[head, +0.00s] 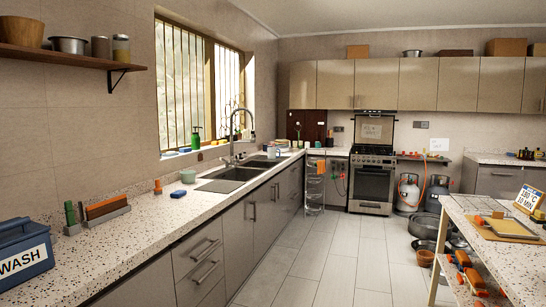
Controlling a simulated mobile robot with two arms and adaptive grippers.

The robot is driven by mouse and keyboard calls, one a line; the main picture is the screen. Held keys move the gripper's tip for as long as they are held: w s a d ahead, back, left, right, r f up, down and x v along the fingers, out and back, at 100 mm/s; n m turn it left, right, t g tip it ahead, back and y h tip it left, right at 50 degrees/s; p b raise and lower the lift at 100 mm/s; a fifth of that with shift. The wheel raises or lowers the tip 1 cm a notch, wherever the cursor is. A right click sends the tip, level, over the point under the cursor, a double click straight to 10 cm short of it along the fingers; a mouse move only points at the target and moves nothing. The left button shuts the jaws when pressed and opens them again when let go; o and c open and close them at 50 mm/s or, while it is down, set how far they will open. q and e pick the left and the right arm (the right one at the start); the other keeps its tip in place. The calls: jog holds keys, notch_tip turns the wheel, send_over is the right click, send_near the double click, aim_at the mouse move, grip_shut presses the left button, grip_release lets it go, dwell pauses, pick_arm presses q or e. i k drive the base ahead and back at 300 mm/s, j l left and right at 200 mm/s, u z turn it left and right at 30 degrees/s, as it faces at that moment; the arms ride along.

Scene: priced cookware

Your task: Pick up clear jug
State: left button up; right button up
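I cannot make out a clear jug anywhere in the head view. A glass-looking jar (121,49) stands on the wall shelf at the upper left, beside a smaller brown container (101,47); neither shows a handle. Neither of my grippers is in view.
A speckled counter (120,226) runs along the left wall to a sink (238,174) and holds a blue WASH box (22,256). A table (490,255) with a sign (527,199) stands at right. The tiled floor (318,262) between is clear; pots (431,226) and gas cylinders (409,192) stand farther back.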

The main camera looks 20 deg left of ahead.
aim_at(272, 151)
jog(key=i+j+u, duration=0.25)
jog(key=i, duration=0.2)
jog(key=i+u, duration=0.25)
jog(key=i, duration=0.2)
jog(key=i+u, duration=0.2)
jog(key=i, duration=2.2)
jog(key=i+u, duration=0.15)
jog(key=i, duration=0.3)
jog(key=i+l+u, duration=0.1)
jog(key=i, duration=0.3)
jog(key=i+l+z, duration=0.6)
jog(key=i+z, duration=0.15)
jog(key=i, duration=0.3)
jog(key=i+z, duration=0.35)
jog(key=i, duration=0.2)
jog(key=i+u, duration=0.15)
jog(key=i, duration=0.35)
jog(key=i+l+u, duration=0.1)
jog(key=i, duration=0.4)
jog(key=i+l+u, duration=0.15)
jog(key=i, duration=0.35)
jog(key=l, duration=0.1)
